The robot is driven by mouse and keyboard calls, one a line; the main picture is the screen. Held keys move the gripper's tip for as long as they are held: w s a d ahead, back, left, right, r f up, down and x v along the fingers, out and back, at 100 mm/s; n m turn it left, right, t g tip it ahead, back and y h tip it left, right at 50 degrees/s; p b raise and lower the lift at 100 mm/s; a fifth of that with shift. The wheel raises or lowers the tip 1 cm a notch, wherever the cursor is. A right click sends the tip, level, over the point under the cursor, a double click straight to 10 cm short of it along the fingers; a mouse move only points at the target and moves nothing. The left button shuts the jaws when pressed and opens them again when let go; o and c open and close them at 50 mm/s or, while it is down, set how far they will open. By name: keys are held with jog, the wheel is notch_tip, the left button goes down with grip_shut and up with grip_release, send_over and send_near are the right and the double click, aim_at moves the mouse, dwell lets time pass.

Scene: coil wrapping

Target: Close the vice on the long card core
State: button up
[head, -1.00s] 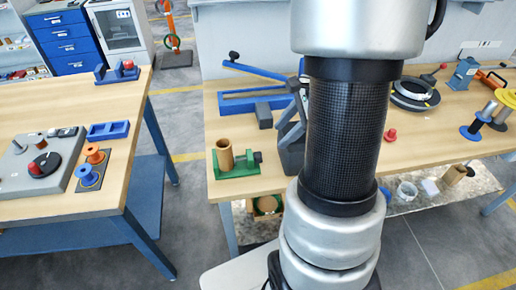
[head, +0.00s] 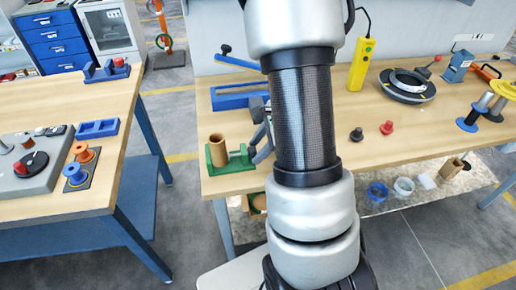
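The green vice (head: 230,163) stands on the left end of the middle bench. The brown card core (head: 217,150) stands upright in it, near its left jaw. From this angle I cannot tell whether both jaws touch the core. The vice's right end, where a dark knob showed earlier, is now largely covered by my gripper (head: 261,140). My gripper is at that end, mostly hidden behind my own arm. Whether its fingers are open, shut, or touching the knob cannot be seen.
A blue long-armed tool (head: 238,98) lies behind the vice. A yellow handheld device (head: 359,65), a black ring (head: 407,86) and red (head: 387,128) and black (head: 356,135) knobs are right of my arm. A lower shelf holds small cups (head: 377,191). The left bench (head: 115,165) stands apart.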

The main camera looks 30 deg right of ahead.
jog(key=c, duration=0.8)
jog(key=r+p, duration=0.1)
jog(key=p, duration=0.2)
jog(key=shift+g, duration=0.4)
jog(key=g+p, duration=0.1)
jog(key=p, duration=0.2)
jog(key=g+y+p, duration=0.1)
jog(key=p, duration=0.2)
jog(key=shift+w+d+f+m+g+p, duration=0.1)
jog(key=shift+w+d+m+g+p, duration=0.05)
jog(key=shift+w+m+g+p, duration=0.2)
jog(key=shift+w+f+g+p, duration=0.1)
jog(key=shift+f+g+p, duration=0.25)
jog(key=shift+g+p, duration=0.4)
jog(key=shift+m, duration=0.25)
jog(key=o, duration=0.8)
